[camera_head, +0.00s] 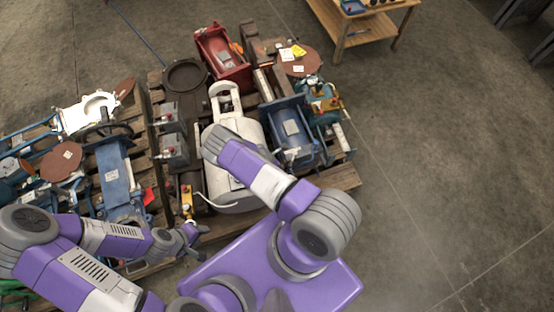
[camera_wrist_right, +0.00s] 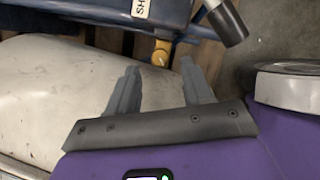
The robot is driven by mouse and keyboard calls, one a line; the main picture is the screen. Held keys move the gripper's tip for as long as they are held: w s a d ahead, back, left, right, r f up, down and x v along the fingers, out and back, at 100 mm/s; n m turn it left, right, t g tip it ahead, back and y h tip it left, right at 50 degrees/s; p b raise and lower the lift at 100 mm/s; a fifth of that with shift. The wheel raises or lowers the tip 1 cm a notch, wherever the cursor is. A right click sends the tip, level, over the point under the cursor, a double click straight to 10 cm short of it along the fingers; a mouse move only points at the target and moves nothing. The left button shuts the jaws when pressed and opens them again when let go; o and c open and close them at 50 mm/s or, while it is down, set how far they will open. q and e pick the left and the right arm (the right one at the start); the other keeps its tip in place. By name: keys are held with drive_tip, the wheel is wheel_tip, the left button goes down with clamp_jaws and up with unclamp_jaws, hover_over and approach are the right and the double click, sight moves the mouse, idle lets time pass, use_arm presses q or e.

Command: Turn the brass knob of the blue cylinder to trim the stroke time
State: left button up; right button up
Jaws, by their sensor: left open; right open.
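A blue cylinder (camera_head: 278,122) with a pale label lies on the pallet right of the white tank, in the head view. In the right wrist view, a blue body (camera_wrist_right: 100,10) with a label crosses the top, and a brass-coloured knob (camera_wrist_right: 160,52) sits below it. My right gripper (camera_wrist_right: 158,76) is open; the knob shows between its fingertips, seemingly beyond them, and I see no contact. In the head view my right forearm hides the right fingers. My left gripper (camera_head: 196,240) is open and empty at the pallet's front edge.
The white tank (camera_head: 226,187) lies under my right forearm. A grey cylinder end (camera_wrist_right: 226,22) sticks out right of the knob. A red machine (camera_head: 222,58) and other parts crowd the pallet. A wooden table (camera_head: 362,22) stands behind; the floor at right is clear.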

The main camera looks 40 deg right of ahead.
drive_tip(key=p+v, duration=0.1)
drive_tip(key=v, duration=0.3)
drive_tip(key=shift+s, duration=0.1)
idle(0.4)
